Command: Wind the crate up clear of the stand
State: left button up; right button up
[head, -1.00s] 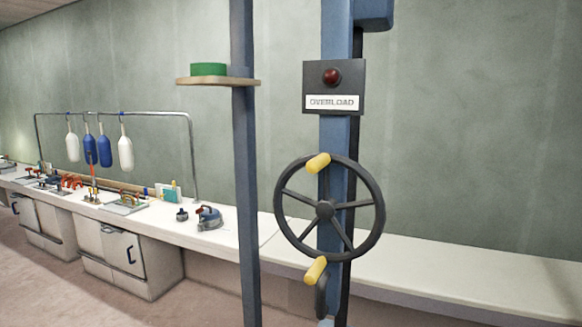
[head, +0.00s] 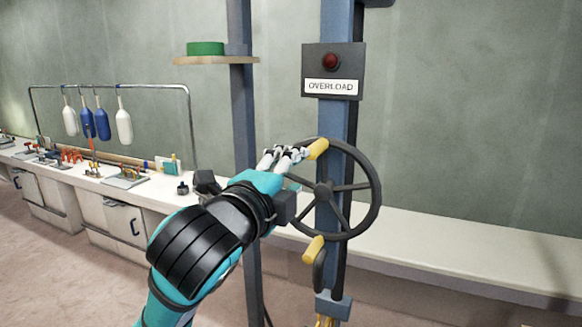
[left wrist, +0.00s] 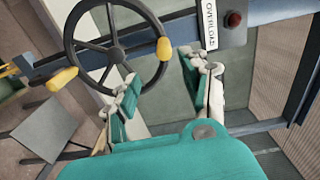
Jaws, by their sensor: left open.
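A dark handwheel (head: 372,200) with spokes is mounted on a blue post (head: 334,125). It also shows in the left wrist view (left wrist: 70,40). A yellow knob (head: 318,148) sits on its upper rim. A second yellow grip (head: 313,248) is on a short dark lever below. My left gripper (head: 293,153) is open beside the upper knob. In the left wrist view, this knob (left wrist: 163,48) lies just ahead of the gap between the fingers; contact cannot be told. I cannot identify the crate or stand. My right gripper is not in view.
An OVERLOAD sign with a dark red lamp (head: 331,61) is above the wheel. A shelf (head: 215,60) with a green round item juts from a thinner post (head: 243,110). A white bench (head: 440,250) with tools runs behind. A grey flat-topped piece (left wrist: 35,130) shows at lower left.

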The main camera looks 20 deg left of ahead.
aim_at(316, 150)
pick_arm(q)
jog(key=shift+w+r, duration=0.15)
jog(key=shift+w, duration=2.8)
jog(key=shift+w+r, duration=0.15)
jog(key=shift+w, duration=2.8)
